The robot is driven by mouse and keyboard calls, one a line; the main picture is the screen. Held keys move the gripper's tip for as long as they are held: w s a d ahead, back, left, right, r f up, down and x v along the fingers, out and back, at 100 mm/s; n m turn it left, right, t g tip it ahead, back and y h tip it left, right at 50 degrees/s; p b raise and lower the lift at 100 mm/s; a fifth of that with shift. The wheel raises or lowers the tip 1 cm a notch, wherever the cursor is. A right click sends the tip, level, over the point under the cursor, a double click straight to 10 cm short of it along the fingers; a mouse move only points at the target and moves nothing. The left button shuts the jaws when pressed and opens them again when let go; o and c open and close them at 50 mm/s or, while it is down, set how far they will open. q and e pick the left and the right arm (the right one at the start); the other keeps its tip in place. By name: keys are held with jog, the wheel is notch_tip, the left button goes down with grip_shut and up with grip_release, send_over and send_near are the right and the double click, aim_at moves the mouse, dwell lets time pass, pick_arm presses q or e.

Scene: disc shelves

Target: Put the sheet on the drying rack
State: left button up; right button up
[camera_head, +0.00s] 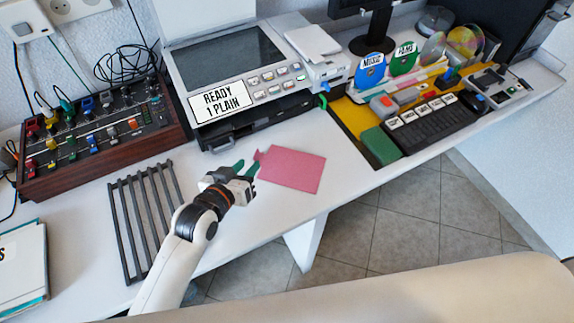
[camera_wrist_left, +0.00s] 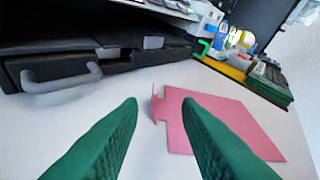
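A pink sheet (camera_head: 292,169) lies on the white desk in front of the printer, with a small raised tab at its left end. It also shows in the left wrist view (camera_wrist_left: 225,120). My left gripper (camera_head: 247,168) is at the sheet's left end, its green fingers apart. In the left wrist view the tab appears in the gap between the fingertips (camera_wrist_left: 160,104), and the right finger covers part of the sheet. I cannot tell whether a finger touches it. The dark slatted drying rack (camera_head: 147,215) lies left of my left arm, with no sheet on it. My right gripper is not in view.
The printer (camera_head: 223,101), labelled "READY 1 PLAIN", stands behind the sheet. A wooden-sided mixer (camera_head: 95,140) stands behind the rack, and binders (camera_head: 22,270) lie at the left. A yellow tray area with a keyboard (camera_head: 432,125) is at the right. The desk's front edge is close to the sheet.

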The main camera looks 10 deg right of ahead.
aim_at(254, 156)
pick_arm(q)
jog(key=x, duration=0.5)
jog(key=shift+w+a+f, duration=0.15)
jog(key=shift+w+f, duration=0.1)
jog(key=shift+w, duration=0.15)
grip_shut()
